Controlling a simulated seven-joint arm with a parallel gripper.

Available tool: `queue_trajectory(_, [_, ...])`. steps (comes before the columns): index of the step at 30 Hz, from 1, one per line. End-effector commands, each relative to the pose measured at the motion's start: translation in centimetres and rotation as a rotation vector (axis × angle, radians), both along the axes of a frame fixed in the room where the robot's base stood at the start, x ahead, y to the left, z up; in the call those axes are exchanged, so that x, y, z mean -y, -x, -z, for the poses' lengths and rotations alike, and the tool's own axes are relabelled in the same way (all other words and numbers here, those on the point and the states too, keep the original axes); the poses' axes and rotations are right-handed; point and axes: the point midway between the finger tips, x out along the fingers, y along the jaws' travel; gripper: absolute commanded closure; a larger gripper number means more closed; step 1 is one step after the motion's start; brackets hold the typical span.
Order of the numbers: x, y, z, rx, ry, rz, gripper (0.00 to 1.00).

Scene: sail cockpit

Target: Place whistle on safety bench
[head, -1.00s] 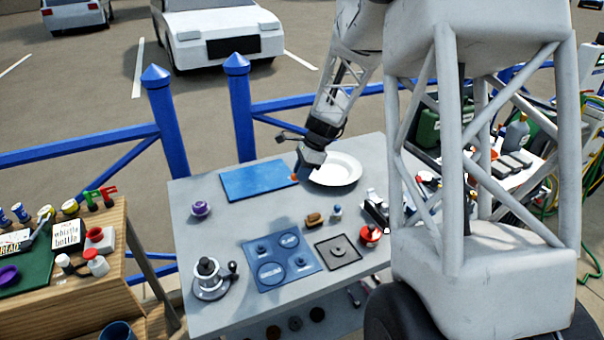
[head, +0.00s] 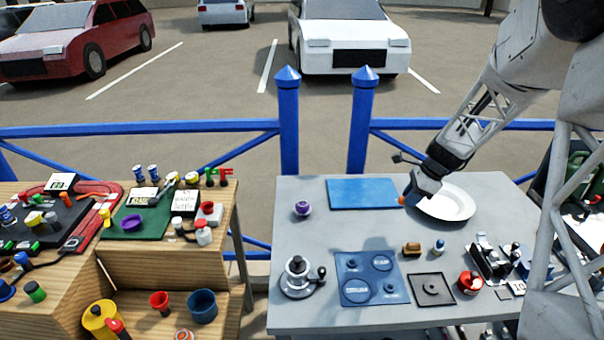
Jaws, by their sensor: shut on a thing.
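My gripper (head: 409,197) is above the grey table, between the blue mat and the white plate. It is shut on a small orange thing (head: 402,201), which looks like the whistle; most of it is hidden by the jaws. No bench is clearly labelled as the safety bench. A stepped wooden bench (head: 150,258) stands at the left, apart from the grey table, with a small lettered sign (head: 185,203) on its upper level. My gripper is well to the right of this bench.
The grey table (head: 330,228) holds a blue mat (head: 362,193), a white plate (head: 455,205), a purple item (head: 302,208), a winch (head: 297,275) and a blue panel (head: 370,278). The wooden bench's top is crowded, with a green mat (head: 150,229). A blue railing (head: 140,130) runs behind.

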Motion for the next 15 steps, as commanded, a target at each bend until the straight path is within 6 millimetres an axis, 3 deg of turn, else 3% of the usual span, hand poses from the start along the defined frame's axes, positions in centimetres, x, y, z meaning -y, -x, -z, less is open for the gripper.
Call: queue_trajectory(15, [0.01,-0.04,-1.0,0.002,0.0,0.001,1.0])
